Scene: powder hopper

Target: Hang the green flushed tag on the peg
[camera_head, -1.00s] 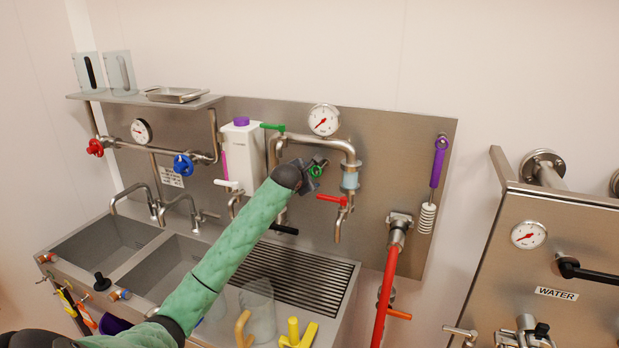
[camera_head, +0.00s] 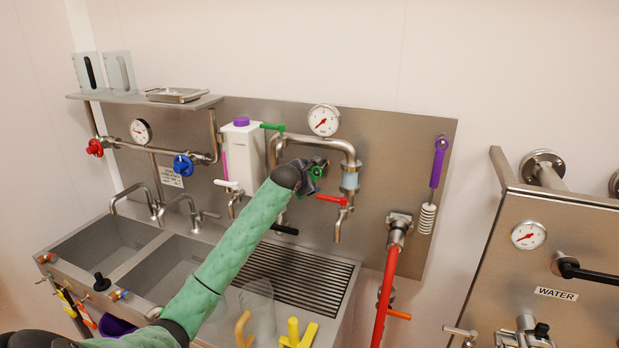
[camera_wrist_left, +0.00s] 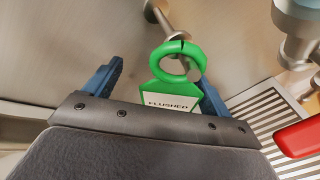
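The green flushed tag (camera_wrist_left: 172,97) is in the left wrist view, with its ring (camera_wrist_left: 178,62) up at the end of the metal peg (camera_wrist_left: 167,18). The ring appears to hang on the peg, though the exact contact is hard to see. My left gripper (camera_head: 308,176) is at the peg in front of the steel back panel. In the left wrist view its blue fingers (camera_wrist_left: 155,88) stand wide apart, with the tag between them, close to the right finger. In the head view the tag's green ring (camera_head: 317,172) shows beside the gripper. My right gripper is out of view.
A pipe with a gauge (camera_head: 323,120) and a red-handled valve (camera_head: 332,199) are close right of the gripper. A white canister (camera_head: 240,150) stands to its left. Below is a ribbed drainboard (camera_head: 290,275). A purple-handled brush (camera_head: 438,165) hangs further right.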

